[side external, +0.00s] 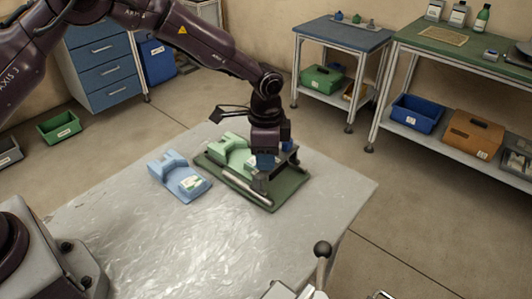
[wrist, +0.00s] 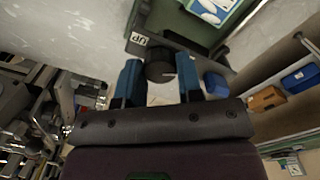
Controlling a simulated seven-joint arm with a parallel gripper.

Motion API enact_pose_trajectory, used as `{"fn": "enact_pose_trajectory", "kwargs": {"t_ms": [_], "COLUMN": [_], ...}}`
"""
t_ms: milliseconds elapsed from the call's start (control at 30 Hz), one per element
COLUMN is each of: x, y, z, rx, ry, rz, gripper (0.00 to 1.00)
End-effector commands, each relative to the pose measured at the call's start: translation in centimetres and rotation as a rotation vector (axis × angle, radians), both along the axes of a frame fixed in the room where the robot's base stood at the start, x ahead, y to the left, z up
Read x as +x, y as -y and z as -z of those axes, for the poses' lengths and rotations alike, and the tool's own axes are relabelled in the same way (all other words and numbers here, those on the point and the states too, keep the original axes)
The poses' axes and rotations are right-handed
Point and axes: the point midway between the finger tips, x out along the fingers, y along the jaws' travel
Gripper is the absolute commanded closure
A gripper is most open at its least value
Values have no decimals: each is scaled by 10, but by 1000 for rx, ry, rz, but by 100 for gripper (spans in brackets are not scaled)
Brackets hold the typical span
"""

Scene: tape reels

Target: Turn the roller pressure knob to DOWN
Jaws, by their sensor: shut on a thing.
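The roller pressure knob (wrist: 158,71) is a round black knob in the wrist view, with a thin pale line on its face. A white label reading UP (wrist: 139,39) is on the dark panel beside it. No DOWN label can be read. My gripper (wrist: 160,80) has its blue fingers on either side of the knob, shut on it. In the side external view my gripper (side external: 265,160) reaches down over the right part of the machine on a dark green base (side external: 272,199). There the knob is hidden behind my gripper.
A metal roller (side external: 247,188) lies along the base's front, beside a light green holder (side external: 229,147). A light blue holder (side external: 180,179) stands to the left on the grey table (side external: 130,225).

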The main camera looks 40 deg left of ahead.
Motion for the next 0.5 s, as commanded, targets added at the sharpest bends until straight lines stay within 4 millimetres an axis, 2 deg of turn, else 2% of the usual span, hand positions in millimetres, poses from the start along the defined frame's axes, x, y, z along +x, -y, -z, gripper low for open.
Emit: {"fn": "enact_pose_trajectory", "kwargs": {"t_ms": [500], "x": [1], "y": [0], "z": [-1], "rx": [-1], "ry": [2], "rz": [32], "gripper": [90]}}
